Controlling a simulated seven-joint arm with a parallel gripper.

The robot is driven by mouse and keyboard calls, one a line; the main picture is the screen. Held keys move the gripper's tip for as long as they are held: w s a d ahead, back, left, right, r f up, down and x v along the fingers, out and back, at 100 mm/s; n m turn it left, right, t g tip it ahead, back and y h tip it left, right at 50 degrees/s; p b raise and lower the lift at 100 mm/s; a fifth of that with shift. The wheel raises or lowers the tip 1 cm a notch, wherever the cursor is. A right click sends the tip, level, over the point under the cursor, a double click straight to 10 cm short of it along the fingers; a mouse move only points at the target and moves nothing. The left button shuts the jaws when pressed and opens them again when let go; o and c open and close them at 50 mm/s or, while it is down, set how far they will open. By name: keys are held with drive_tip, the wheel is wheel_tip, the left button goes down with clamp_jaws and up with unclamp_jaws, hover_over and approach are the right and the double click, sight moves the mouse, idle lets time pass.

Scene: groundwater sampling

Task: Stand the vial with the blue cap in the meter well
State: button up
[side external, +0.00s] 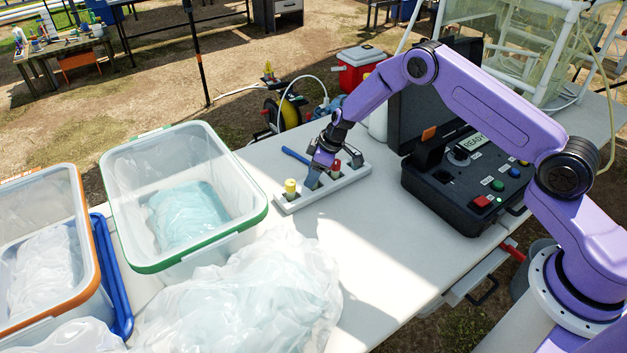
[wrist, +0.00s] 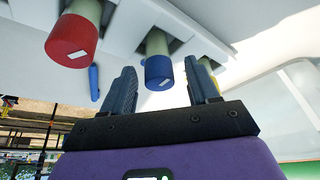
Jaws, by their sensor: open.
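The vial with the blue cap (wrist: 159,71) stands in the white rack (side external: 322,191). My gripper (side external: 318,178) is open over the rack. In the wrist view its two fingers (wrist: 162,80) are on either side of the blue cap, with gaps visible. In the side view my gripper hides the blue cap. The red-capped vial (side external: 336,168) and the yellow-capped vial (side external: 290,188) stand in the rack on either side. The red cap is also large in the wrist view (wrist: 72,38). The meter (side external: 455,195) is a black open case; a dark round opening (side external: 442,176) on its panel may be the well.
A blue pen-like item (side external: 295,155) lies behind the rack. A green-rimmed tub (side external: 185,200) and a clear plastic bag (side external: 245,295) are to the left and front. The meter's raised lid (side external: 410,115) stands behind its panel. White tabletop (side external: 375,250) is clear between rack and meter.

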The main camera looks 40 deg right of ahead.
clamp_jaws()
drive_tip(key=shift+r, duration=0.1)
